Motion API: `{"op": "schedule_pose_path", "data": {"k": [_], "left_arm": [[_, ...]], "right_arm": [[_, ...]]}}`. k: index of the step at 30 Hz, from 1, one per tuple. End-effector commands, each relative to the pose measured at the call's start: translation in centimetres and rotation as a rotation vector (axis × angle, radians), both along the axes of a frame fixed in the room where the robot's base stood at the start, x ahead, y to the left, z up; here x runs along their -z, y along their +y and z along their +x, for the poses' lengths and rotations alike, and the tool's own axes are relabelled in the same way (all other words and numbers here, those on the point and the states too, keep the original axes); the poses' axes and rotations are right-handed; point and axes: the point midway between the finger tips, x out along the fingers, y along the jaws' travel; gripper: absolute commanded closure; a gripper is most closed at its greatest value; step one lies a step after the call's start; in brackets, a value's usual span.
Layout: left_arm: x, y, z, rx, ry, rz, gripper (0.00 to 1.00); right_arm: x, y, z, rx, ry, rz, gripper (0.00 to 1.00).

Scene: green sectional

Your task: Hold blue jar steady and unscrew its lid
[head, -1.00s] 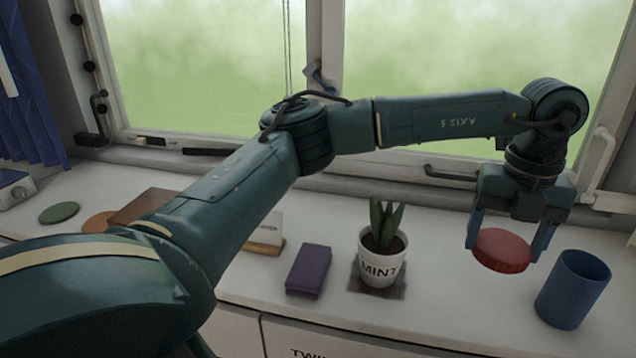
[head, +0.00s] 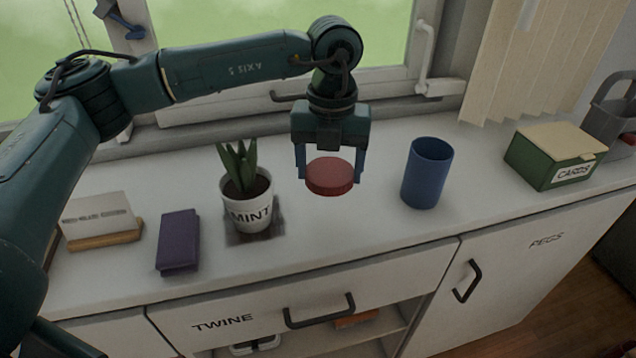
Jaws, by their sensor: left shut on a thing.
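The blue jar (head: 428,175) stands upright on the white counter, right of centre in the head view, with its top open and no lid on it. My left gripper (head: 330,178) points down and is shut on a round red lid (head: 329,177). It holds the lid level above the counter, to the left of the jar and apart from it. The jar's inside bottom is hidden. My right gripper is not in view.
A mint pot (head: 248,205) stands left of the lid, with a purple block (head: 178,241) and a card holder (head: 102,222) further left. A green cards box (head: 553,157) stands right of the jar. The counter (head: 345,235) is bare in front of the lid.

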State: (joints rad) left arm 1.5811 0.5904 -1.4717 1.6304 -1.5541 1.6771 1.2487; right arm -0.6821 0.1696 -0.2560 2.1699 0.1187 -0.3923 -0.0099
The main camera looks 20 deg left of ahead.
Motion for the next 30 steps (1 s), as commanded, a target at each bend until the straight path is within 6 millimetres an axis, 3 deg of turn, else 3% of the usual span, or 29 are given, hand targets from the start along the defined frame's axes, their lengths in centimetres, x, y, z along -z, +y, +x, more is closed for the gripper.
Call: {"op": "schedule_pose_path", "data": {"k": [15, 26, 27, 30], "left_arm": [[5.7, 0.0, 0.0, -0.002, -0.001, 0.000, 0.56], [6.2, 0.0, 0.0, -0.001, -0.002, -0.001, 0.56], [6.0, 0.0, 0.0, -0.001, -0.002, -0.001, 0.26], [6.0, 0.0, 0.0, -0.001, -0.002, -0.001, 0.17]], "right_arm": [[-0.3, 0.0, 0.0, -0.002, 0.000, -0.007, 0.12], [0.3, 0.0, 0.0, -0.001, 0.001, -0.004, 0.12], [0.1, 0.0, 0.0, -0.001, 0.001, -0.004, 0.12], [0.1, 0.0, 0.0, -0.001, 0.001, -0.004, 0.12]]}}
